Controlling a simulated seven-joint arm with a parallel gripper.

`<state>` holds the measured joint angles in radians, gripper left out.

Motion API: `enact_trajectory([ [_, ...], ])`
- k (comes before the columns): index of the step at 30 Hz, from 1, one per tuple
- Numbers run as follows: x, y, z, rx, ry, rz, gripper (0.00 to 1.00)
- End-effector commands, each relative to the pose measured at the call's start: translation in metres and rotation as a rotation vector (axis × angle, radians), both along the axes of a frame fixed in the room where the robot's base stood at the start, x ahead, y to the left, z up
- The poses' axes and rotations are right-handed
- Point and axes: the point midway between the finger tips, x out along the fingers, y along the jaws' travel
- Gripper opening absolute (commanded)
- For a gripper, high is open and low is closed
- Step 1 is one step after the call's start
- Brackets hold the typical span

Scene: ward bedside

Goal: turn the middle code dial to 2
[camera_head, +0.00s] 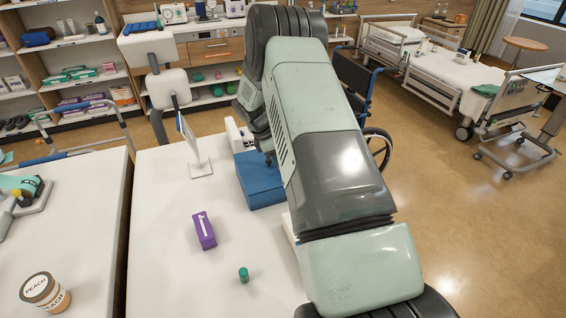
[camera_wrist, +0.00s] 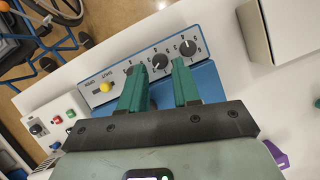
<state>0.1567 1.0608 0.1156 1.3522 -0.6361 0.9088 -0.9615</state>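The code panel (camera_wrist: 208,48) is a pale plate with a blue edge, on a blue box (camera_head: 262,195) that the arm partly hides in the head view. It carries a row of black code dials with small numbers. The middle code dial (camera_wrist: 160,61) shows between the fingertips of my gripper (camera_wrist: 159,68). One dial (camera_wrist: 188,48) is to its right; another to its left is partly hidden by a finger. The gripper's green fingers are apart with nothing held. Whether they touch the middle dial, and its exact setting, I cannot tell. My gripper is hidden in the head view.
A yellow knob (camera_wrist: 106,86) is on the panel's left. A small control box (camera_wrist: 58,124) with coloured buttons stands further left. A purple box (camera_head: 204,230) and a green cylinder (camera_head: 244,274) stand on the white table (camera_head: 165,270). A white box is right of the panel.

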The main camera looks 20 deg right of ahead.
Motion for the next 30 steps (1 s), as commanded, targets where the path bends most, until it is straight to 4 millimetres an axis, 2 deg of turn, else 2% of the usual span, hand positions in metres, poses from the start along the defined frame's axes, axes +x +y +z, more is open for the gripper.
enact_trajectory([
  [6,0.005,0.017,0.044,0.000,-0.005,0.002,0.31],
  [13,0.008,0.031,0.076,0.000,-0.001,0.000,0.31],
  [18,0.009,0.034,0.084,0.000,-0.001,0.000,0.31],
  [30,0.009,0.034,0.085,0.000,-0.001,-0.001,0.31],
])
